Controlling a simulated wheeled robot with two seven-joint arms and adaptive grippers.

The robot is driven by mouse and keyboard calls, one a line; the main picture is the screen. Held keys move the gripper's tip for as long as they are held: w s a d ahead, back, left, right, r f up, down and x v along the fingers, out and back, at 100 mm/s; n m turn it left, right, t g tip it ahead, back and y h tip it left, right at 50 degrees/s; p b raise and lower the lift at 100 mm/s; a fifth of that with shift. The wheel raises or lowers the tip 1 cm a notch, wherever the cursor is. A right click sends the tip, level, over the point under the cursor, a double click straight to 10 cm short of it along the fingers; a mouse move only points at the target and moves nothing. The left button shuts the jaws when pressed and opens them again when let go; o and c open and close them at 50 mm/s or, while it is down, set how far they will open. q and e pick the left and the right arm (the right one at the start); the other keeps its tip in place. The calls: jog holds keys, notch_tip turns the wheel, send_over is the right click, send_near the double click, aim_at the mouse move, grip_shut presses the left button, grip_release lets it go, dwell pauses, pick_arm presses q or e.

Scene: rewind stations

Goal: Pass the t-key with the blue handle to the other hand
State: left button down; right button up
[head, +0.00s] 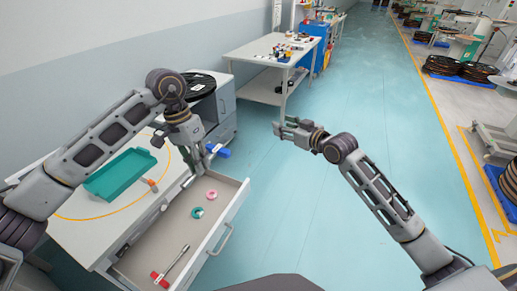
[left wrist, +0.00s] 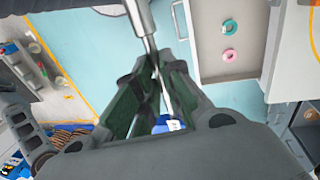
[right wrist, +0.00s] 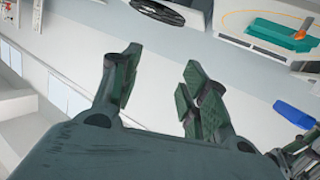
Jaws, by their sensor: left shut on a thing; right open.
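The t-key with the blue handle (head: 222,151) is held by my left gripper (head: 201,160), above the far end of the open drawer. In the left wrist view, my left gripper (left wrist: 155,78) is shut on the metal shaft, with the blue handle (left wrist: 168,124) close to the finger bases. The blue handle (right wrist: 294,114) also shows at the right of the right wrist view. My right gripper (head: 288,130) is open and empty, raised over the floor to the right of the t-key. Its spread fingers (right wrist: 160,90) have nothing between them.
The open drawer (head: 231,214) holds a pink ring (head: 212,194), a teal ring (head: 197,213) and a red-handled t-key (head: 161,278). A teal tray (head: 119,174) lies on the workbench (head: 75,233). A side table (head: 262,50) stands further back.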

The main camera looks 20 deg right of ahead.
jog(key=s+a+r+n+g+y, duration=0.2)
jog(key=s+a+r+y, duration=0.2)
jog(key=s+a+r, duration=0.4)
jog(key=n+g, duration=0.3)
jog(key=g, duration=0.1)
send_near(224, 150)
jog(key=shift+s+d+r, duration=0.25)
jog(key=shift+s+d, duration=0.6)
jog(key=shift+d, duration=0.1)
jog(key=shift+w, duration=0.1)
jog(key=shift+r+x, duration=0.1)
jog(key=shift+x, duration=2.85)
jog(key=shift+r+x, duration=0.15)
jog(key=shift+x, duration=2.8)
jog(key=shift+a, duration=0.15)
jog(key=shift+c, duration=0.4)
